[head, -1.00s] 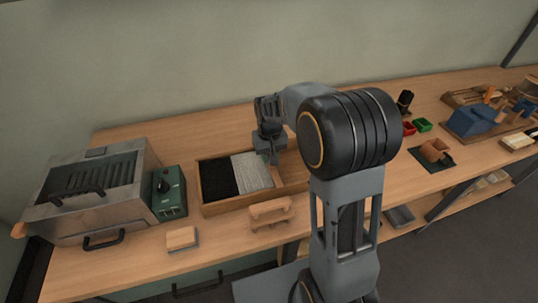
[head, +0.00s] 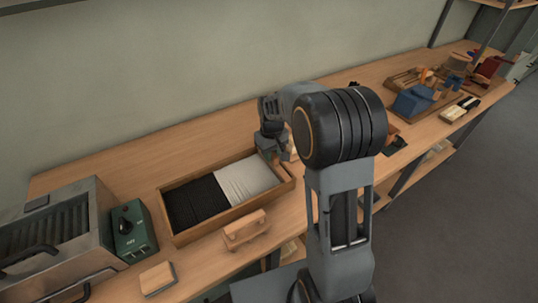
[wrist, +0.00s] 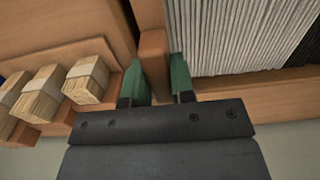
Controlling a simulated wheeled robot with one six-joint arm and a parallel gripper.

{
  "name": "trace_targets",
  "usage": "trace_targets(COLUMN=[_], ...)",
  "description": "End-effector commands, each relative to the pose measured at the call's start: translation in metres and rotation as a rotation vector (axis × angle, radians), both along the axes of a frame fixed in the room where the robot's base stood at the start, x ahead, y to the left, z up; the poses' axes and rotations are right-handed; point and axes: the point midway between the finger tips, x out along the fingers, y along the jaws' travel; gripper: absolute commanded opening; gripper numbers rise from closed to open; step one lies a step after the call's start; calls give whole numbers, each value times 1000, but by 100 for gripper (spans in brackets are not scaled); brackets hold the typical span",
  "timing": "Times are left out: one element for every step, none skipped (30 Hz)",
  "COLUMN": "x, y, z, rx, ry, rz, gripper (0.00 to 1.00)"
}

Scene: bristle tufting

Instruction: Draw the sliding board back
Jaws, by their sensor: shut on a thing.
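A wooden tray (head: 216,218) holds black bristles (head: 196,203) at its left and pale grey-white bristles (head: 244,181) at its right. The sliding board (wrist: 154,55) is a narrow upright wooden piece beside the pale bristles. My gripper (head: 274,152) is at the right end of the tray. In the wrist view, the green fingers of my gripper (wrist: 163,78) are shut on the sliding board, one on each side. In the head view, my gripper and arm hide most of the board.
A wooden block (head: 245,231) stands before the tray, with a smaller block (head: 157,278) to its left. A green control box (head: 132,230) and metal oven (head: 50,245) are left. Several wrapped bundles (wrist: 86,80) lie beyond the board. Bare bench lies behind the tray.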

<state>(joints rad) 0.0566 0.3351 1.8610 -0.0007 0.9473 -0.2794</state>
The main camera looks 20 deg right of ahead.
Motion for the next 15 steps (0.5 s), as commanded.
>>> trace_targets(x=[2, 3, 4, 4, 4, 4, 4, 4, 4, 4, 4, 4, 4, 4, 4], y=[0, 0, -1, -1, -1, -1, -2, -2, -3, -3, -3, -4, -4, -5, -5], z=[1, 1, 1, 1, 1, 1, 1, 1, 1, 1, 1, 1, 1, 1, 1], rx=[1, 1, 1, 0, 0, 0, -1, -1, -1, -2, -2, -2, -3, -3, -3], ry=[-3, -3, -3, -4, -4, -4, -4, -5, -5, -6, -7, -7, -7, -7, -7], rz=[7, 12, 17, 19, 21, 21, 21, 21, 20, 20, 19, 19, 18, 17, 17], gripper=[0, 0, 0, 0, 0, 0, 0, 0, 0, 0, 0, 0, 0, 26, 30])
